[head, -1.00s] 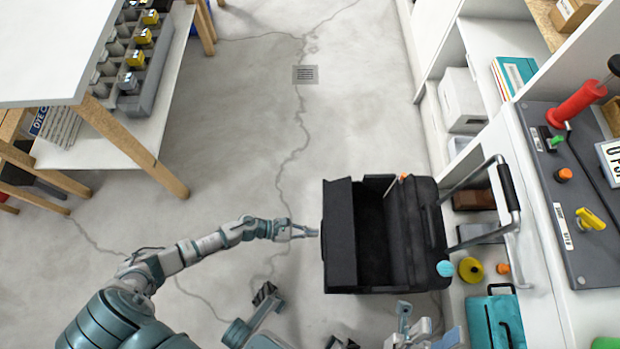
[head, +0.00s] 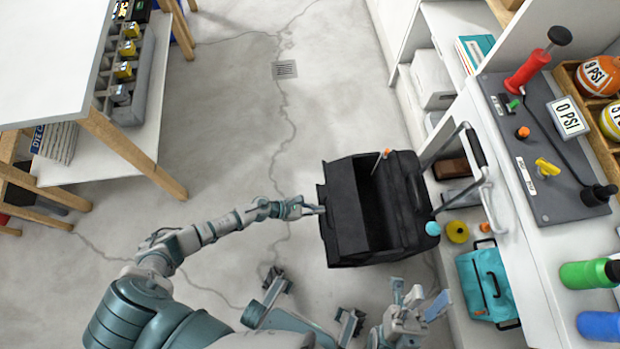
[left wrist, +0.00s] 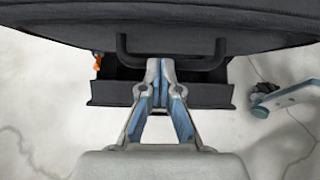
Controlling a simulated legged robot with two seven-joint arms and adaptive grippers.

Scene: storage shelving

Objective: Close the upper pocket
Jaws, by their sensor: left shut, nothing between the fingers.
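The black wheeled case (head: 408,215) stands on the floor, with its pocket (head: 378,205) gaping open at the top. A broad dark flap (head: 342,215) lies along the left of the opening. My left gripper (head: 318,209) is at the flap's left side. In the left wrist view its fingers (left wrist: 160,68) are shut and empty, over or against a black handle (left wrist: 122,50) below a dark curved panel (left wrist: 190,20). Contact is unclear. My right gripper (head: 418,298) is low in the head view, below the case; its finger spacing is unclear.
A shelving counter (head: 500,200) runs close along the right. A teal bag (head: 485,285) and a yellow round item (head: 457,232) lie by its lower shelf. A white table (head: 50,60) stands at upper left. The floor between is clear.

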